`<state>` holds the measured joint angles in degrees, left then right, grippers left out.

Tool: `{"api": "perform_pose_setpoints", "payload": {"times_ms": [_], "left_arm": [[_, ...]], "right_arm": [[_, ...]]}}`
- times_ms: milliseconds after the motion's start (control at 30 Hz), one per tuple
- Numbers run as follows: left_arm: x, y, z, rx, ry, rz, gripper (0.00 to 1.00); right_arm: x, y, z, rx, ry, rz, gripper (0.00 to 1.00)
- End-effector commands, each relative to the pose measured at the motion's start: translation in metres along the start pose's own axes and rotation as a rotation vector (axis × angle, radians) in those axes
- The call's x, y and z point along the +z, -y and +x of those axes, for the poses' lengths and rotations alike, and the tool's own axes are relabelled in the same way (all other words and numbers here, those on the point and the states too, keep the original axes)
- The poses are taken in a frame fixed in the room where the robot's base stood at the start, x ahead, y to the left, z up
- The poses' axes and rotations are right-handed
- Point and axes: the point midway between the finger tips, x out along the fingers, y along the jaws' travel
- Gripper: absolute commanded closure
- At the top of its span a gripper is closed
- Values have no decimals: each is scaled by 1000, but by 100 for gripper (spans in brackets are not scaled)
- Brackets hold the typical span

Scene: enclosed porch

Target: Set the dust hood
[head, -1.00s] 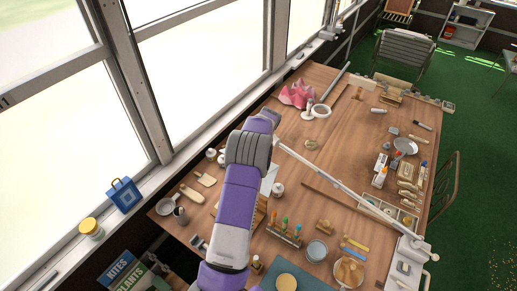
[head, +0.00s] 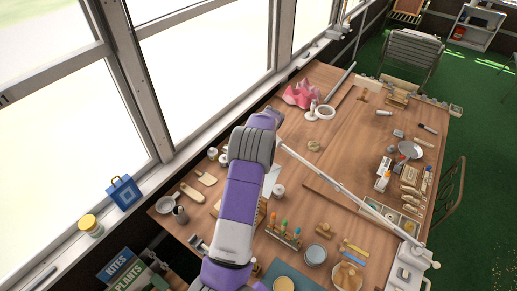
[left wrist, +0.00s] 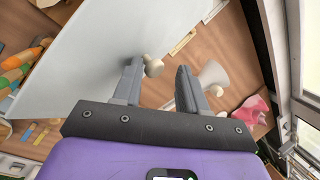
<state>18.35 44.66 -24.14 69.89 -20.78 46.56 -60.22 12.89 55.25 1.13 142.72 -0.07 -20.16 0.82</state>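The pale, light blue-grey panel, likely the dust hood, fills the upper left of the left wrist view (left wrist: 90,60). In the head view only a small pale part (head: 271,178) shows beside my arm. A cream knob (left wrist: 153,67) stands at the panel's right edge, close to my left finger in the picture. I cannot tell whether it is fixed to the panel. My left gripper (left wrist: 158,75) is open, with a gap between its fingers. I see no contact with the knob. In the head view my purple arm hides this gripper. My right gripper is not in view.
A long white jointed rod (head: 340,187) crosses the wooden table (head: 350,150). A rack of colored-handled tools (head: 284,235) is in front. The window wall bounds the left.

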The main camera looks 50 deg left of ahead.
Motion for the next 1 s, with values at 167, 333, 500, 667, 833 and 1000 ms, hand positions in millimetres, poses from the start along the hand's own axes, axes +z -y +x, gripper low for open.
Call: {"api": "perform_pose_setpoints", "payload": {"times_ms": [167,333,500,667,833,1000], "left_arm": [[-5,-8,5,21,-4,1,50],[-6,-10,6,27,-3,2,50],[-6,-10,3,27,-3,3,50],[-6,-8,-20,20,-5,3,50],[-2,-5,-51,10,-4,0,50],[0,-3,-71,7,-1,0,50]], "right_arm": [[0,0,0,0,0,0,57],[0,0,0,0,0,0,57],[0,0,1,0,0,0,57],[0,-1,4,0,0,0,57],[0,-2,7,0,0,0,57],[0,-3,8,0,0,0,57]]}}
